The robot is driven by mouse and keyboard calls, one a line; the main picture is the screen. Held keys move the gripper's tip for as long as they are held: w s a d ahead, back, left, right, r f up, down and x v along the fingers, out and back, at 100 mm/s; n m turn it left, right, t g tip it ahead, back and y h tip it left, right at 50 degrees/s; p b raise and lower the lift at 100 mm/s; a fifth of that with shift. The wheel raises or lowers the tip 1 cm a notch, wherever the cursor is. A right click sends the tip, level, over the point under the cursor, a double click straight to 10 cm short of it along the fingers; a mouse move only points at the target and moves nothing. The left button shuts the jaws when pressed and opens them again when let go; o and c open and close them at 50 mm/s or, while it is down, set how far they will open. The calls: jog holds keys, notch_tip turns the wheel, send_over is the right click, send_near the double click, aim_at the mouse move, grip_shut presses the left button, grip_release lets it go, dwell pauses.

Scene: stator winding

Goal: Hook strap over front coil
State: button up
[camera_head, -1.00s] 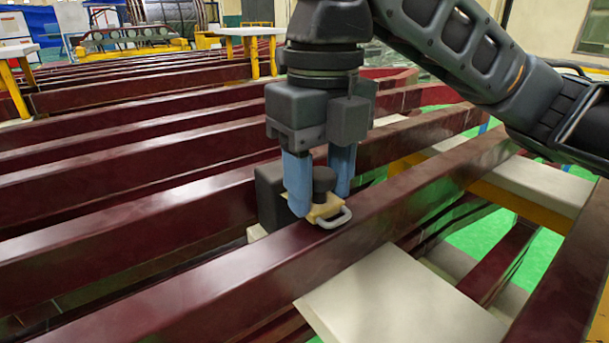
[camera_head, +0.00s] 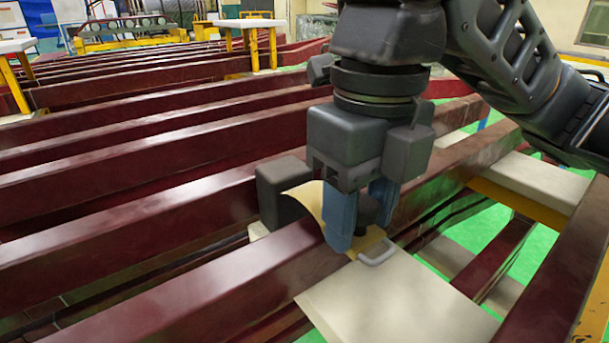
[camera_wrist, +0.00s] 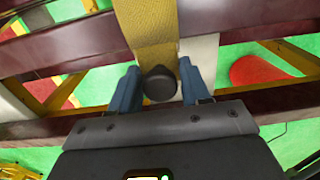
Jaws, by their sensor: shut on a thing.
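The tan strap (camera_head: 309,199) comes out of a black block (camera_head: 282,191) and lies across the top of the dark red front coil bar (camera_head: 245,292). Its near end carries a grey metal loop (camera_head: 378,252), which now sits on the near side of that bar, above a pale board. My gripper (camera_head: 362,230) has its blue fingers on both sides of a black knob at the strap's end and is shut on it. In the wrist view the strap (camera_wrist: 155,55) runs up from the knob (camera_wrist: 159,84) between the fingers. Contact of strap with bar is partly hidden by the fingers.
A pale board (camera_head: 400,295) lies just below and near the loop. Several parallel red bars (camera_head: 110,178) run behind, with gaps between them. Another red bar (camera_head: 560,280) stands at the right. Green floor shows through the gaps. A white-topped yellow stand (camera_head: 250,23) is far behind.

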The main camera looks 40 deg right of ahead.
jog(key=s+b, duration=0.1)
jog(key=s, duration=0.1)
jog(key=shift+s+f, duration=0.15)
jog(key=shift+s, duration=0.15)
jog(key=b, duration=0.4)
jog(key=shift+s, duration=0.4)
jog(key=s+b, duration=0.1)
jog(key=b, duration=0.3)
jog(key=shift+s, duration=0.35)
jog(key=shift+s+b, duration=2.8)
jog(key=shift+s, duration=0.15)
